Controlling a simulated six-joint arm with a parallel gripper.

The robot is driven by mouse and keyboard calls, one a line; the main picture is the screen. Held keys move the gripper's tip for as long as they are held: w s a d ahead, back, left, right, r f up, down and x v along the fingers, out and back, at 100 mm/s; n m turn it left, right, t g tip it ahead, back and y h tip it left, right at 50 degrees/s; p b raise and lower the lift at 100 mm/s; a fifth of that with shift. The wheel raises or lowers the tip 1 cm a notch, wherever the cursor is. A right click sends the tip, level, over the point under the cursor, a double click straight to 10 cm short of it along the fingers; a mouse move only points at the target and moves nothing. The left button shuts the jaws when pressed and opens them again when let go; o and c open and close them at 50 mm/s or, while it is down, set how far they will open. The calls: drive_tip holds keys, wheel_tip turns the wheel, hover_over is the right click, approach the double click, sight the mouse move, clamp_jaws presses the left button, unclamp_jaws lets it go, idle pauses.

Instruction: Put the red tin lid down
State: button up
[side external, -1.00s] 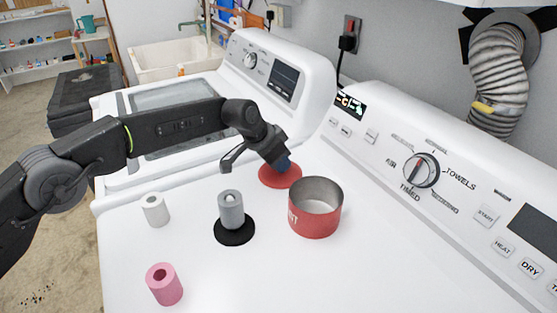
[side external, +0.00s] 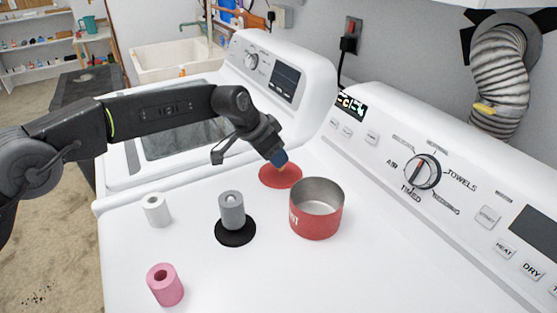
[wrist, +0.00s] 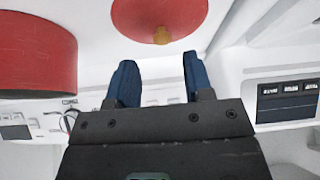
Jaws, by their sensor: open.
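The red tin lid (side external: 281,176) lies flat on the white dryer top, just behind and left of the red tin (side external: 316,210), which is open at the top. In the wrist view the lid (wrist: 150,12) shows at the top with a yellowish knob (wrist: 162,36), and part of the tin (wrist: 35,55) is at the left. My gripper (side external: 282,162), with blue fingertips, is just above the lid. In the wrist view my gripper (wrist: 157,78) has its fingers apart with nothing between them, and the lid is beyond the fingertips.
A grey roll (side external: 231,210) stands on a black round base (side external: 235,232). A white roll (side external: 156,210) and a pink roll (side external: 165,285) stand at the front left. The control panel (side external: 440,185) rises along the back. The dryer top right of the pink roll is clear.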

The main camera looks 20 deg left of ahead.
drive_tip(key=v, duration=0.8)
drive_tip(key=shift+a+r, duration=0.1)
drive_tip(key=s+a+r+n+t+y, duration=0.1)
drive_tip(key=s+a+r+n, duration=0.1)
drive_tip(key=s+a+r, duration=0.4)
drive_tip(key=s+a+r+n+y, duration=0.15)
drive_tip(key=s+a+r, duration=0.25)
drive_tip(key=s+a, duration=0.5)
drive_tip(key=s+a+f+n, duration=0.1)
drive_tip(key=s+a+f, duration=0.1)
drive_tip(key=s, duration=0.5)
drive_tip(key=s+a+f+n+y, duration=0.1)
drive_tip(key=s+a+f+n, duration=0.1)
drive_tip(key=s+a, duration=0.2)
drive_tip(key=s+a+f+n, duration=0.2)
drive_tip(key=s+a+f, duration=0.1)
drive_tip(key=s, duration=0.8)
drive_tip(key=shift+a, duration=0.45)
